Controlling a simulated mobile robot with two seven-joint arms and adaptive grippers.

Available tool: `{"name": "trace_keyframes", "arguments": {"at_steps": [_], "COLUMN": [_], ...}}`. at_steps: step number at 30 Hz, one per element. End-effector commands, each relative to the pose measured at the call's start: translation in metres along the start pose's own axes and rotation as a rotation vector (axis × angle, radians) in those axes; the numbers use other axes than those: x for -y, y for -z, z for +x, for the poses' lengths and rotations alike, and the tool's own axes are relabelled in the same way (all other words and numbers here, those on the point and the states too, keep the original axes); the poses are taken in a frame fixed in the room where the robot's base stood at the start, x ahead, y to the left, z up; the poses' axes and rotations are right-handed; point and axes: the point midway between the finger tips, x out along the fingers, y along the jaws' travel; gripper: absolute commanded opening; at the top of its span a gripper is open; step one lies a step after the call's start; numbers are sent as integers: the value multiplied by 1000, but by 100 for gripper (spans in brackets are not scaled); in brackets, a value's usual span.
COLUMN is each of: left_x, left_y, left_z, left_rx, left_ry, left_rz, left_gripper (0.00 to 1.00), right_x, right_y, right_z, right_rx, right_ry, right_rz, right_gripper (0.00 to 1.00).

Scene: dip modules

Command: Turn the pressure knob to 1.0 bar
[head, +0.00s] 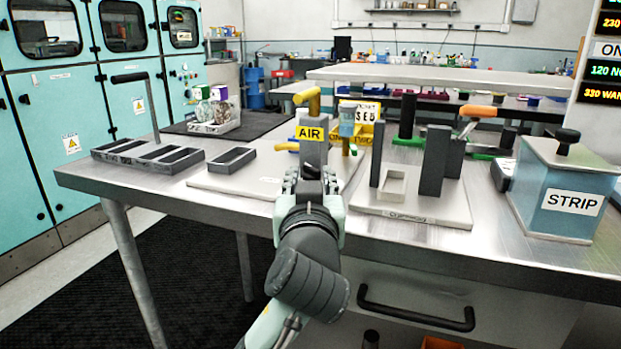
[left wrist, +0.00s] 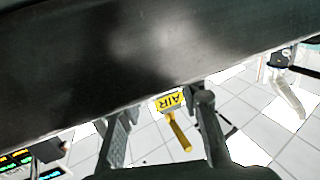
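The grey AIR post (head: 315,151) stands on a pale board on the bench, with a yellow AIR label (head: 310,133) and a yellow lever (head: 308,98) on top. My left gripper (head: 311,178) is right in front of the post's lower part and hides it. A small dark piece shows between its fingers; I cannot tell whether it is the pressure knob. In the left wrist view the two fingers (left wrist: 160,125) are apart, with the upside-down AIR label (left wrist: 169,102) and yellow lever (left wrist: 179,132) seen beyond them. No dial reading is visible. My right gripper is not in view.
A pale board with dark upright blocks (head: 433,160) stands right of the gripper. A STRIP box (head: 570,190) is at the far right. A slotted dark tray (head: 147,157) lies at the left. A drawer handle (head: 415,315) sticks out below the bench front.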

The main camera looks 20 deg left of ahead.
Motion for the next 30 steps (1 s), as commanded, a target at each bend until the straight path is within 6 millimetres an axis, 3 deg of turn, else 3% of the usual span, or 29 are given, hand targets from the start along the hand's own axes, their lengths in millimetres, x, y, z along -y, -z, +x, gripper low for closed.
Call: {"name": "trace_keyframes", "arguments": {"at_steps": [5,16,30], "left_x": [-1,0,0], "left_y": [-1,-1,0], "left_z": [-15,-70,-75], "left_rx": [1,2,0], "left_ry": [-4,0,1], "left_rz": [-3,-1,1], "left_gripper": [35,35,35], "right_x": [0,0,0], "right_y": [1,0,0], "right_z": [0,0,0], "right_rx": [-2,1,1], "right_ry": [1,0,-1], "right_rz": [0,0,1], "right_gripper": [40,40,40]}}
